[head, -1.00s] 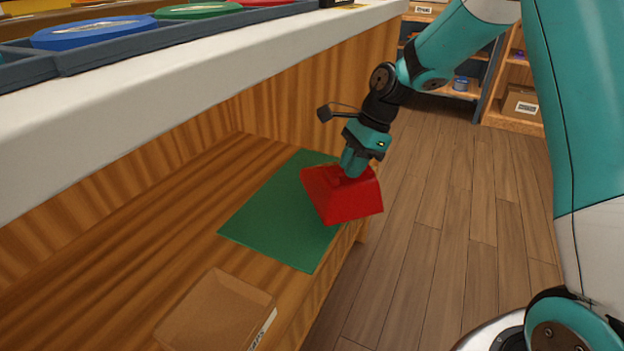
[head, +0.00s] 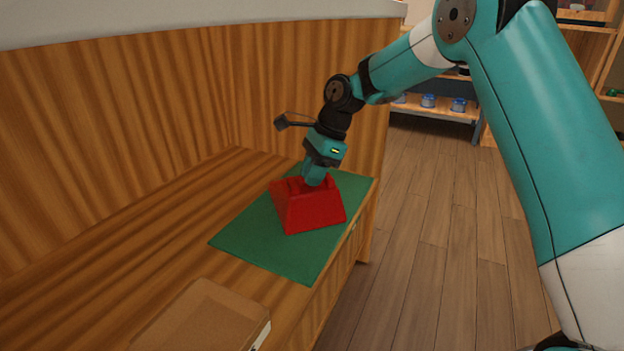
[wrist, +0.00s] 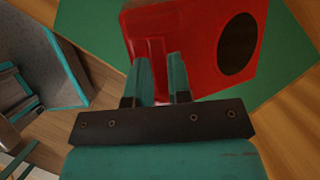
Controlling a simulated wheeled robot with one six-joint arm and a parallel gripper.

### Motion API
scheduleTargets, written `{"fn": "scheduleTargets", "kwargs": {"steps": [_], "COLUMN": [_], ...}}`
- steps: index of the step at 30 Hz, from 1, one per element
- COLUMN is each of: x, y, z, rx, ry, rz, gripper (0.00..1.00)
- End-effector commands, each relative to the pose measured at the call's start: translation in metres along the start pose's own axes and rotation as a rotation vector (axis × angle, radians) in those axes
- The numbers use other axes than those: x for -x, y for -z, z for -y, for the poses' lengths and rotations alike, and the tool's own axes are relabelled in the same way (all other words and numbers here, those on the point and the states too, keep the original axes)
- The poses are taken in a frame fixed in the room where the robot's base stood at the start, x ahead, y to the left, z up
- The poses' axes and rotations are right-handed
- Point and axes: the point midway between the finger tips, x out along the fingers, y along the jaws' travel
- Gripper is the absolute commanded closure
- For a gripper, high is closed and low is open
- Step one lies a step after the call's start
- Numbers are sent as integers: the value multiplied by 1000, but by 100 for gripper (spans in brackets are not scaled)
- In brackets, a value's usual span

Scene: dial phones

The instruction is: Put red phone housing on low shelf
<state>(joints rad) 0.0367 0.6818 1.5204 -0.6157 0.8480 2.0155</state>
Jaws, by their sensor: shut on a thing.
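The red phone housing (head: 312,210) is over the green mat (head: 255,238) on the low wooden shelf (head: 170,220). It looks upright, and I cannot tell whether its base touches the mat. My gripper (head: 315,182) is shut on the top of the housing from above. In the wrist view the two teal fingers (wrist: 160,75) close on a ridge of the red housing (wrist: 190,40), which has a dark round opening on one face. The green mat shows beyond it in the wrist view (wrist: 283,55).
A brown cardboard tray (head: 205,318) lies at the front of the low shelf. The white counter top (head: 200,20) is above the shelf at the back. Wood floor lies open to the right, with a far rack holding blue items (head: 428,101).

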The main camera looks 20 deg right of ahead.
Motion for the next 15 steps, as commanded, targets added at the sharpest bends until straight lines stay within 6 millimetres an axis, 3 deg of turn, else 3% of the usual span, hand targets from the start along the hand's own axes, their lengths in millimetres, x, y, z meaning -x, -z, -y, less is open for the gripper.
{"fn": "scheduleTargets", "kwargs": {"steps": [5, 6, 9, 15], "x": [1, 0, 0, 0], "y": [0, 0, 0, 0], "z": [0, 0, 0, 0], "rx": [0, 0, 0, 0], "ry": [0, -1, -1, 0], "rz": [0, 0, 0, 0], "gripper": [100, 75, 56, 56]}}
